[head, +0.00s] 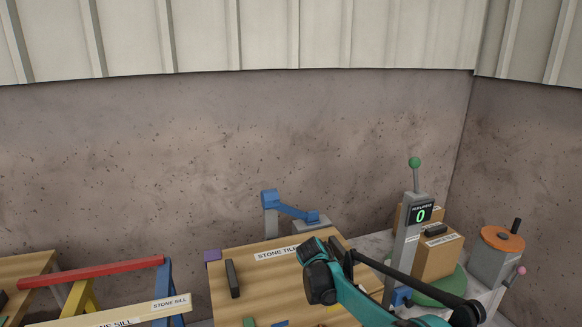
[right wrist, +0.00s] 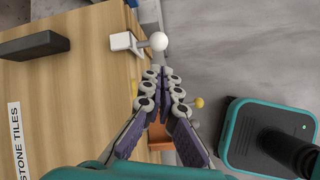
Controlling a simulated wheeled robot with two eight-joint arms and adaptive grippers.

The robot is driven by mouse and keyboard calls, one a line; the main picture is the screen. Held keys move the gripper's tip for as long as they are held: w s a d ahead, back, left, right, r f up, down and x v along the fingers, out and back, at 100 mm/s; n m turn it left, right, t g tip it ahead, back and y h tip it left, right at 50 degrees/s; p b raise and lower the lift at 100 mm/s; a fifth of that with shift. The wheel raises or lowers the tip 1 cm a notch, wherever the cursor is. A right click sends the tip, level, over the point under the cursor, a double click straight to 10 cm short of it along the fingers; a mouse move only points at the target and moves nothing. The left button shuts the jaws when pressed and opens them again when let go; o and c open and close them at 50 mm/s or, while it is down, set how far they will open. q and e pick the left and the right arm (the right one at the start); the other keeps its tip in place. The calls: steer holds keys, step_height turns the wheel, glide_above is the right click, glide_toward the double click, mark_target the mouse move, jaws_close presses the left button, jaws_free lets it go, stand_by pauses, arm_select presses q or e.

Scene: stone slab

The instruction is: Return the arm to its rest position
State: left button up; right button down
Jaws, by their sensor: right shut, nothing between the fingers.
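My right arm (head: 352,292), teal and black, comes in from the lower right of the head view and reaches over the edge of the wooden table (head: 222,303). Its gripper cannot be made out there. In the right wrist view my right gripper (right wrist: 159,75) is shut and empty, its fingers together beside the table edge. The fingertips appear just below a white ball knob (right wrist: 158,41) on a white fitting (right wrist: 124,42); whether they touch it I cannot tell. My left arm and gripper are not in view.
The table carries a dark block (head: 232,278) and a "STONE TILES" label (head: 276,253). Right of it stand a grey post (head: 402,262) with a display reading 0, cardboard boxes (head: 438,258) and an orange-topped machine (head: 503,240). A red-topped trestle (head: 90,273) stands left.

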steer(key=s+d+r+m+t+y, duration=0.1)
steer(key=s+r+m+y, duration=0.1)
steer(key=s+r+m, duration=0.35)
steer(key=s+d+r+m+t+y, duration=0.1)
steer(key=s+r+m, duration=0.15)
steer(key=s, duration=0.65)
steer(key=s+a+f+m+t+y, duration=0.2)
steer(key=s+m, duration=0.7)
steer(key=s, duration=0.7)
steer(key=shift+s+a+f+m+t+y, duration=0.2)
steer(key=shift+f+m+t+y, duration=0.1)
steer(key=shift+f+y, duration=0.2)
